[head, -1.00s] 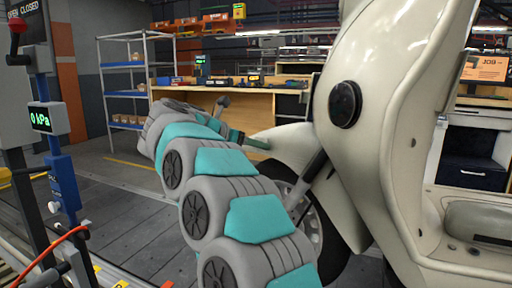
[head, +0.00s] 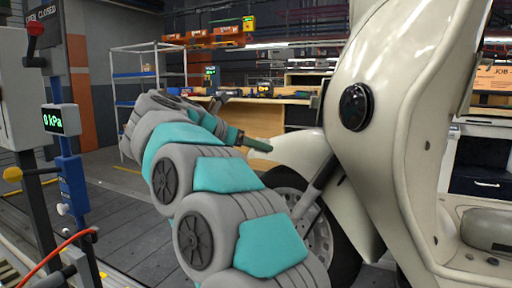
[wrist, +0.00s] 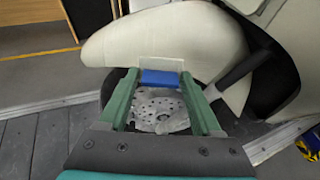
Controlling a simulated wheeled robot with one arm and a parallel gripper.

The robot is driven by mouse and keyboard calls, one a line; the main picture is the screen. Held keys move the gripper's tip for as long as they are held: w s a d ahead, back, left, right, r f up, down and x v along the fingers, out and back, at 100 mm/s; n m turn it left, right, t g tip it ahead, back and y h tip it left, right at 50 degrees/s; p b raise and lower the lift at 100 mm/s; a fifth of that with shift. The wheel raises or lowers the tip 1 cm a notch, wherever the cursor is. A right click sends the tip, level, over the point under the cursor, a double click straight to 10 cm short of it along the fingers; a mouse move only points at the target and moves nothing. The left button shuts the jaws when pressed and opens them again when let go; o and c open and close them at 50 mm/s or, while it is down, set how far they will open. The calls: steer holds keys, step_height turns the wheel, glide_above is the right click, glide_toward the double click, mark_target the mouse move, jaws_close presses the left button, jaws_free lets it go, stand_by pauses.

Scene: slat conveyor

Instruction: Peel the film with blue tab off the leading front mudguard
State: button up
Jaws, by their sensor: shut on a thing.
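The front mudguard (head: 302,152) is cream and curves over the front wheel of a cream scooter. In the wrist view the mudguard (wrist: 150,38) fills the upper middle. A pale, see-through square of film (wrist: 176,64) shows at its lower edge, with a blue tab (wrist: 160,79) on its near side. My gripper (wrist: 160,75) has its green fingers on either side of the blue tab and is shut on it. In the head view my gripper (head: 257,145) is at the mudguard's front tip; the tab is too small to make out there. I cannot tell how much film is attached.
The scooter's front shield (head: 395,130) stands to the right. A blue post with a gauge (head: 62,120) stands at left. A workbench (head: 290,120) is behind.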

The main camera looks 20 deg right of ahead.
steer(key=s+a+r+b, duration=0.2)
steer(key=s+a+r, duration=0.1)
steer(key=s+a, duration=0.2)
steer(key=shift+s+r, duration=0.15)
stand_by(0.6)
